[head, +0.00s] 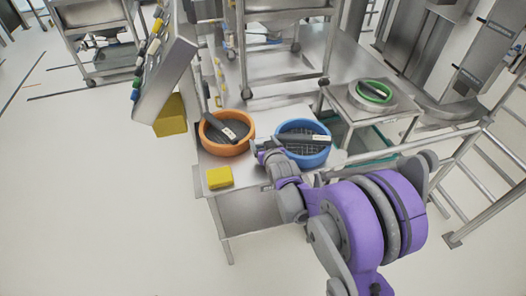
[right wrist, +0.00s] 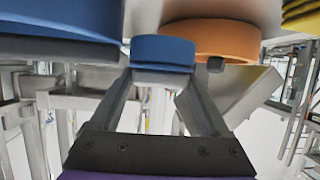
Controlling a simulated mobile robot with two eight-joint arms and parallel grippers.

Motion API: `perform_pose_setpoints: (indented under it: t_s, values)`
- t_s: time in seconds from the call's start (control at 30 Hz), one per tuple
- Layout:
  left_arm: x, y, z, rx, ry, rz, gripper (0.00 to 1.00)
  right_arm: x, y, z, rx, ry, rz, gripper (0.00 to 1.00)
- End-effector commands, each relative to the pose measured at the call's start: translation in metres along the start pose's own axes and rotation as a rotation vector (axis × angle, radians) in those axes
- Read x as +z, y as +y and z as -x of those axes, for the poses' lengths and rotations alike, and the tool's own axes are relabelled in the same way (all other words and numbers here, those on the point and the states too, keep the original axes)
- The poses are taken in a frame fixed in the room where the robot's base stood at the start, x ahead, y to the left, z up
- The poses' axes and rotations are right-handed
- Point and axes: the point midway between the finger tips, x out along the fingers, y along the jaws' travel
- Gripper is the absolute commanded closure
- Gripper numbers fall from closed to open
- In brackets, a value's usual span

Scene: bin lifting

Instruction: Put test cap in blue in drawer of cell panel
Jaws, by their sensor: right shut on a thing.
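My right gripper (head: 262,149) is at the left side of the round blue tub (head: 323,156). In the right wrist view its fingers (right wrist: 160,85) are shut on a small blue piece (right wrist: 162,50) with a grey lower edge. I cannot tell whether this piece is the test cap or part of the tub. The blue tub fills the top left of that view (right wrist: 60,18). A tilted grey panel (head: 166,72) with coloured parts along its edge stands at the upper left in the head view. No open drawer can be made out. My left gripper is not in view.
An orange tub (head: 243,148) with a dark tool stands left of the blue one on a metal table. A yellow block (head: 219,178) lies at the table's front left. A green ring (head: 388,92) sits on a stand at the right. Floor at the left is clear.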

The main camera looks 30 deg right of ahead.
Motion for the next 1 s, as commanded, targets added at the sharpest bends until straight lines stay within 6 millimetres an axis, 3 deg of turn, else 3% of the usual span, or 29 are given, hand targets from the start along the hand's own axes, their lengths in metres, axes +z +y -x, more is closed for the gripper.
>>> perform_pose_setpoints:
  t_s: [0.43, 0.8, 0.83, 0.9, 1.0]
  values:
    - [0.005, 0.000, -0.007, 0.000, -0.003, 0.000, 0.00, 0.046, 0.000, -0.019, -0.001, 0.000, 0.000, 0.79]
    - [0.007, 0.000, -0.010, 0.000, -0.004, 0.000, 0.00, 0.050, -0.001, -0.020, -0.001, 0.000, 0.000, 0.79]
    - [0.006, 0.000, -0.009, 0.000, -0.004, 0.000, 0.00, 0.049, -0.001, -0.020, -0.001, 0.000, 0.000, 0.15]
    - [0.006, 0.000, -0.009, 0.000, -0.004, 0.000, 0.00, 0.049, -0.001, -0.020, -0.001, 0.000, 0.000, 0.03]
    - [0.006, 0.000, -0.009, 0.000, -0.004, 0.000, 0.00, 0.049, -0.001, -0.020, -0.001, 0.000, 0.000, 0.00]
